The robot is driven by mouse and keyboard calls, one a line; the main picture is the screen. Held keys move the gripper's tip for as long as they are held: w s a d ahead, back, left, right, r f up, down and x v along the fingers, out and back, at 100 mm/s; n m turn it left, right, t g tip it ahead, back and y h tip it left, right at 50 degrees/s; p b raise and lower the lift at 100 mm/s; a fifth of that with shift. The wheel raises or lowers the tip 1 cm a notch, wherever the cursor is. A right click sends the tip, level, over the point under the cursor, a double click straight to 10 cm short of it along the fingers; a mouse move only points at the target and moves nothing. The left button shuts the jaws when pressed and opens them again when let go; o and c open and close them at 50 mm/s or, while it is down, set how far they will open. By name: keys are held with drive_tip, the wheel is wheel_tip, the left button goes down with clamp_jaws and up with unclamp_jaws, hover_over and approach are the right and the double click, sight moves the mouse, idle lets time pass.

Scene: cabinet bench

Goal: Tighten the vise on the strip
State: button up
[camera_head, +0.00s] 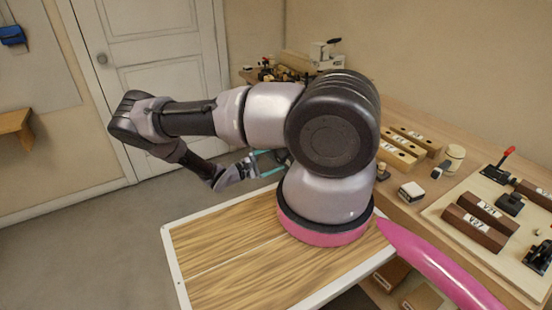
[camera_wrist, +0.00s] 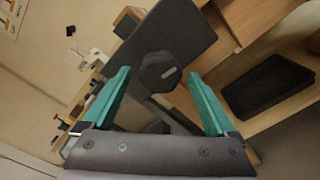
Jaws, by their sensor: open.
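A dark flat plate with an octagonal knob (camera_wrist: 158,72) shows in the wrist view; it looks like the vise's front and screw knob. My gripper (camera_wrist: 158,74) is open, with its teal fingers on the left and right of the knob in the picture. I cannot tell whether they touch it. A brown wooden piece (camera_wrist: 129,20) shows at the plate's upper left edge; I cannot tell whether it is the strip. In the head view my gripper (camera_head: 280,160) is partly hidden behind my arm, which also hides the vise front.
The wooden bench (camera_head: 403,197) runs along the right wall, with several labelled wooden blocks (camera_head: 400,150) and a pale board (camera_head: 475,230) holding dark parts and a red-handled clamp (camera_head: 505,157). A dark tray-like object (camera_wrist: 268,88) sits on a shelf. Open floor (camera_head: 70,235) lies at left.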

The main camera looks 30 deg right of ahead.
drive_tip(key=a, duration=0.6)
drive_tip(key=shift+s, duration=0.15)
idle(0.4)
drive_tip(key=shift+d+n, duration=1.15)
drive_tip(key=shift+n, duration=2.2)
drive_tip(key=shift+d+n, duration=1.2)
drive_tip(key=shift+n, duration=2.1)
drive_tip(key=shift+d+n, duration=1.15)
drive_tip(key=shift+n, duration=2.2)
drive_tip(key=shift+c, duration=0.3)
